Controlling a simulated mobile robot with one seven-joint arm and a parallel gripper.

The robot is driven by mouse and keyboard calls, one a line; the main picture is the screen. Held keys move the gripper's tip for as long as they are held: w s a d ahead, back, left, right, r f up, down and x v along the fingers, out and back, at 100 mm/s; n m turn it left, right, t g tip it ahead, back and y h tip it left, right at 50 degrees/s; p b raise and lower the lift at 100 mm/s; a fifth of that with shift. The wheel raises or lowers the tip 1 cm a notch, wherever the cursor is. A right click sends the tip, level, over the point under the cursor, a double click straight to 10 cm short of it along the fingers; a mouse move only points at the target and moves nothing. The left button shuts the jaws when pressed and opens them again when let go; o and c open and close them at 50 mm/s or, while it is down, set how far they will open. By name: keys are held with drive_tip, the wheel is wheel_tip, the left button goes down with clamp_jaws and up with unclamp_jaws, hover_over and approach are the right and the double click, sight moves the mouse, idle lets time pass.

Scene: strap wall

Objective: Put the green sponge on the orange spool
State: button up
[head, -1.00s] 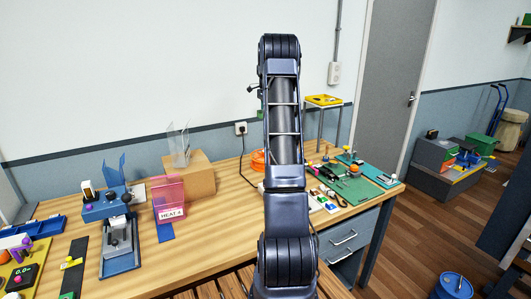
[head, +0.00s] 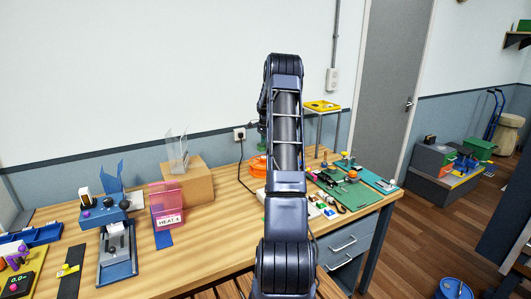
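An orange round thing (head: 257,166), likely the orange spool, lies at the back of the wooden workbench (head: 225,220). My arm hides its right part. I cannot pick out the green sponge for sure; small green items lie among the parts right of my arm. My arm rises through the middle of the head view and bends over at the top. Its far end is behind its own links, with only a dark edge showing on the left. The gripper fingers are hidden, so I cannot see whether they hold anything.
A cardboard box (head: 188,185), a pink HEAT 4 holder (head: 167,205) and a blue press (head: 117,250) stand left on the bench. Right of my arm are a green mat (head: 350,193) with tools and a yellow-topped stand (head: 322,106). Bare wood lies between box and arm.

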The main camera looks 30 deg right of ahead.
drive_tip(key=shift+f, duration=2.15)
drive_tip(key=o, duration=0.9)
drive_tip(key=shift+f, duration=0.15)
wheel_tip(320, 180, up, 12)
drive_tip(key=shift+r, duration=0.2)
drive_tip(key=s+a+r+n+t, duration=0.1)
drive_tip(key=s+a+r+n, duration=0.3)
drive_tip(key=s+a+r, duration=0.6)
drive_tip(key=s+a+r+n+t, duration=0.1)
drive_tip(key=s+a+r+n, duration=0.4)
drive_tip(key=s+a+r, duration=0.5)
drive_tip(key=s+a+f+n+t, duration=0.1)
drive_tip(key=s+a+f+n, duration=0.1)
drive_tip(key=s, duration=0.8)
drive_tip(key=s+a+f+n, duration=0.2)
drive_tip(key=s+a+n, duration=0.2)
drive_tip(key=s+a, duration=0.3)
drive_tip(key=s+a+f+n+t, duration=0.1)
drive_tip(key=s+a+f+n, duration=0.2)
drive_tip(key=s, duration=1)
drive_tip(key=shift+a+t, duration=0.3)
drive_tip(key=shift+a, duration=0.7)
